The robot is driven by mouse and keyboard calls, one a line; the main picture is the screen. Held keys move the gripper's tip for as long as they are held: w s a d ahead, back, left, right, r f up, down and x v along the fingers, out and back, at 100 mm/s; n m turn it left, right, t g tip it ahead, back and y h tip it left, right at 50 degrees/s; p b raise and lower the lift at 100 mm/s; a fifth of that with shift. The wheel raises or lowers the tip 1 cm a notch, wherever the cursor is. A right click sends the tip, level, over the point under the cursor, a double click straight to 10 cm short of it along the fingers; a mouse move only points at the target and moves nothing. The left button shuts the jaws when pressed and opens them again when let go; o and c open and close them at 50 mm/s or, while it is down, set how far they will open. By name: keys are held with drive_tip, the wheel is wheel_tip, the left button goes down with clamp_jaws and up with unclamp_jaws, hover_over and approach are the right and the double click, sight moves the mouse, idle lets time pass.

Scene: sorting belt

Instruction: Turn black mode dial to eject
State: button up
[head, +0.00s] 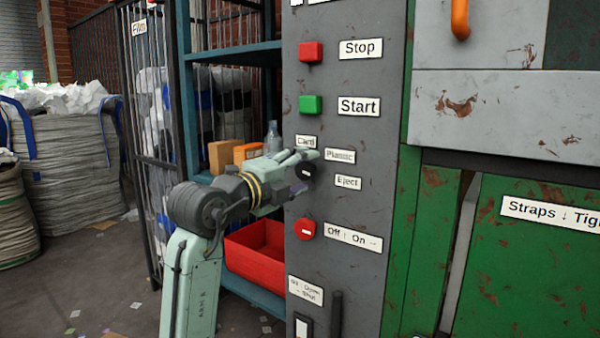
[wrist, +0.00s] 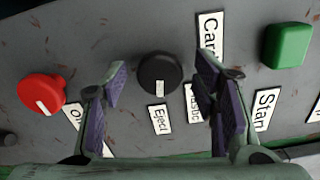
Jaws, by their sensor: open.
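The black mode dial (wrist: 158,72) is on the grey control panel; in the head view the dial (head: 305,172) is partly covered by my gripper. In the wrist view its white mark is at the lower edge, on the side of the Eject label (wrist: 160,118). The Plastic label (wrist: 193,102) and Card label (wrist: 209,35) lie to its right, partly behind a finger. My gripper (wrist: 163,72) is open, one finger on each side of the dial, with gaps visible; it also shows at the panel in the head view (head: 308,170). I cannot tell its depth from the panel.
A red knob (head: 305,229) marked Off/On sits below the dial. Green Start (head: 311,104) and red Stop (head: 311,52) buttons are above. A shelf with a red bin (head: 262,272) and boxes stands left of the panel. Large sacks (head: 70,150) stand far left.

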drive_tip(key=v, duration=1.2)
